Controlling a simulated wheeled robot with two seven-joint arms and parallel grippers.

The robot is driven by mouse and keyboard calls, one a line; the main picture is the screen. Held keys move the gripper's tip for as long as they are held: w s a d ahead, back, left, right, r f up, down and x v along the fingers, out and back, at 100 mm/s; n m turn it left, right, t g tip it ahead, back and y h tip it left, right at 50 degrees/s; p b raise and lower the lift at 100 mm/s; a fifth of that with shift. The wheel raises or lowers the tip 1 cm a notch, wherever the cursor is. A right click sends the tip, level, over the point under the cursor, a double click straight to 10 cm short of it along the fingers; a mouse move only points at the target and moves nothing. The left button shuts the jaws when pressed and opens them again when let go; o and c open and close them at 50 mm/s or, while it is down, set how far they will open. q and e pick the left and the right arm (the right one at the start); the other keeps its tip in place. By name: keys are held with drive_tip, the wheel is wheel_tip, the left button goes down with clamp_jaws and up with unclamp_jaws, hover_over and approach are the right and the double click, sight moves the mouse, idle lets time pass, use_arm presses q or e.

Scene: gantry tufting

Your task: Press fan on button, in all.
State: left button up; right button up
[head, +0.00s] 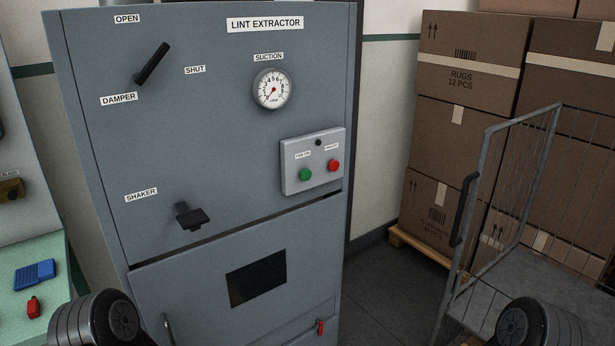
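The green fan on button (305,174) sits on a pale grey control box (291,183) on the front of the blue-grey lint extractor (215,130). A small label above it reads FAN ON. A red button (333,165) is to its right, under another small label. A small dark round lamp (318,142) sits above, between the labels, and looks unlit. Nothing touches or covers the buttons. Only dark, rounded parts of my arms show at the bottom left and bottom right. Neither gripper is in view.
The extractor has a black damper lever (152,63), a suction gauge (272,89) with its needle at the low end, and a shaker handle (190,216). A wire cage cart (490,200) and stacked cartons (460,110) stand right. A green bench (50,255) is left.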

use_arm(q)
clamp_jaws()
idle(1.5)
